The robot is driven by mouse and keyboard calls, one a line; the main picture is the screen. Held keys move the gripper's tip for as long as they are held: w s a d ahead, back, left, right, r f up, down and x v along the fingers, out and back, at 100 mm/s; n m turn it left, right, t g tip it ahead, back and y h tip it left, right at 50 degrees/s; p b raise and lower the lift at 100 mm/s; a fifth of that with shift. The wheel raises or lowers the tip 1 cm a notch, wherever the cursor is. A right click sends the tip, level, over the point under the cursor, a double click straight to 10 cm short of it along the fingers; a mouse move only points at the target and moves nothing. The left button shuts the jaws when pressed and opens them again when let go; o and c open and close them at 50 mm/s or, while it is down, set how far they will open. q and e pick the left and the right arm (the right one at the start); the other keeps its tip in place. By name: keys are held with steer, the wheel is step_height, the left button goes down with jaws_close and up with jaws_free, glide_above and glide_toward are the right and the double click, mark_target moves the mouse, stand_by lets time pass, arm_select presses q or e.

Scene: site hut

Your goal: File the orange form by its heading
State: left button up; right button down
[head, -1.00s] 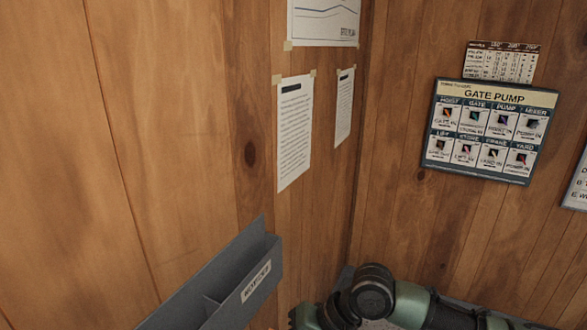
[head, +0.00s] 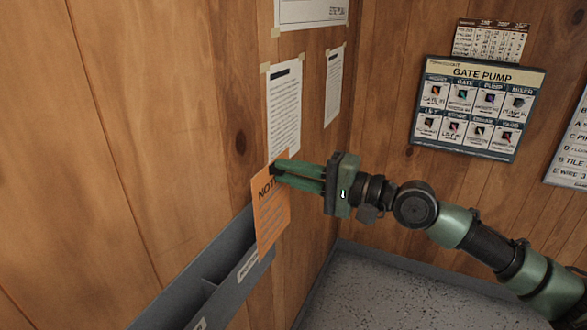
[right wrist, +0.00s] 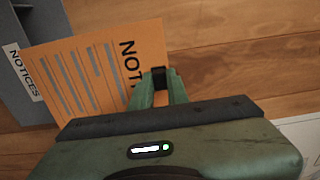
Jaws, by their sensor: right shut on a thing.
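The orange form (head: 271,212) is held upright by its upper right part in my right gripper (head: 280,172), which is shut on it. Its heading starts "NOT"; the fingers cover the rest. In the right wrist view the form (right wrist: 85,75) shows its printed lines, with the gripper (right wrist: 160,80) on its heading edge. A grey wall rack (head: 185,280) with divided pockets is at the lower left, and the form's lower part hangs in front of or over its far end. A label reading "NOTICES" (right wrist: 24,73) is on the rack beside the form. My left gripper is not in view.
Papers (head: 285,110) are taped to the wood wall just above the form. A "GATE PUMP" board (head: 478,105) and a calendar (head: 490,40) hang on the right wall.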

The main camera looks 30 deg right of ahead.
mark_target(272, 169)
steer(key=shift+p+x, duration=1.25)
steer(key=shift+x, duration=0.3)
steer(key=shift+p+x, duration=0.75)
steer(key=shift+x, duration=0.8)
steer(key=shift+w+a+f, duration=0.2)
steer(key=shift+w+a, duration=0.05)
steer(key=shift+a, duration=0.05)
steer(key=shift+w+a+f, duration=0.1)
steer(key=shift+f, duration=0.05)
steer(key=shift+w+a+p, duration=0.25)
steer(key=shift+w+p, duration=0.1)
steer(key=shift+w, duration=0.05)
